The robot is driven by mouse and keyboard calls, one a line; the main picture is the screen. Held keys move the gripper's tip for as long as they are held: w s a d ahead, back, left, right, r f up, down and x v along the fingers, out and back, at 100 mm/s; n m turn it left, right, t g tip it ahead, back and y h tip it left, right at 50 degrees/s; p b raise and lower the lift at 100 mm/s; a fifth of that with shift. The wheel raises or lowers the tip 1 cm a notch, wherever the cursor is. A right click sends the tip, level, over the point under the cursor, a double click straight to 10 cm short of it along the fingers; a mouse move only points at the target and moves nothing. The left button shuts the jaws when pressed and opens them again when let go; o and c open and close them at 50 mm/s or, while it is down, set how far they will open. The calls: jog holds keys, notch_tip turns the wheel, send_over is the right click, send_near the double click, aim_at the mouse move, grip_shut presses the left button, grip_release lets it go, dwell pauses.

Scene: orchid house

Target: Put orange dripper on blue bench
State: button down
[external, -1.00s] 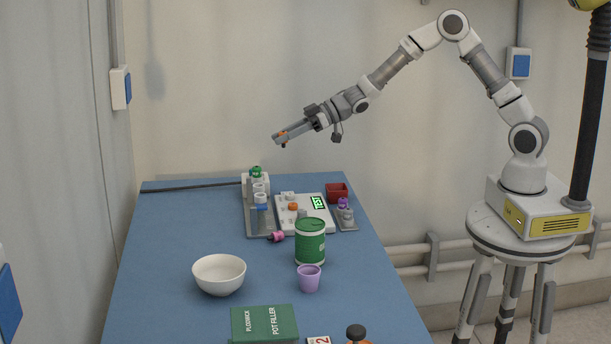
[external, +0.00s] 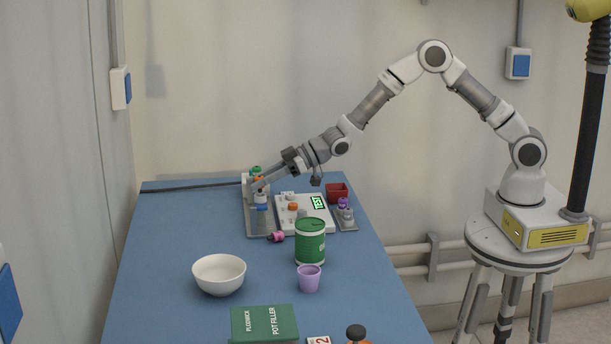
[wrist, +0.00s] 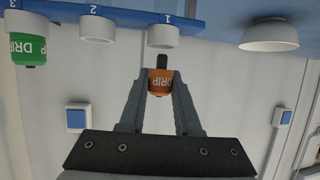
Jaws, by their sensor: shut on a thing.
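The orange dripper (wrist: 160,84) is between the fingers of my gripper (wrist: 161,78), its dark tip toward the holder ring marked 1 (wrist: 163,38) in the upside-down wrist view. In the external view my gripper (external: 257,184) is low over the holder rack at the back of the blue bench (external: 160,240), and a little of the orange dripper shows there, mostly hidden. A green dripper (wrist: 30,50) sits in the ring marked 3; the ring marked 2 (wrist: 97,28) looks empty.
A white panel with a green display (external: 317,203) and a red box (external: 337,191) are right of the rack. A green can (external: 310,241), white bowl (external: 219,274), purple cup (external: 309,279) and green box (external: 264,324) stand nearer. The bench's left side is clear.

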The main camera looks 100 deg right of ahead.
jog(key=shift+d+f, duration=0.1)
jog(key=shift+f, duration=0.9)
jog(key=shift+f, duration=0.1)
jog(key=shift+f+b, duration=0.15)
jog(key=shift+b, duration=0.15)
jog(key=c, duration=0.6)
grip_release()
jog(key=shift+p, duration=0.3)
jog(key=v, duration=1.6)
jog(key=shift+r+p, duration=0.35)
jog(key=shift+p, duration=0.05)
jog(key=shift+o, duration=0.4)
jog(key=shift+s+r, duration=0.15)
jog(key=shift+s, duration=0.45)
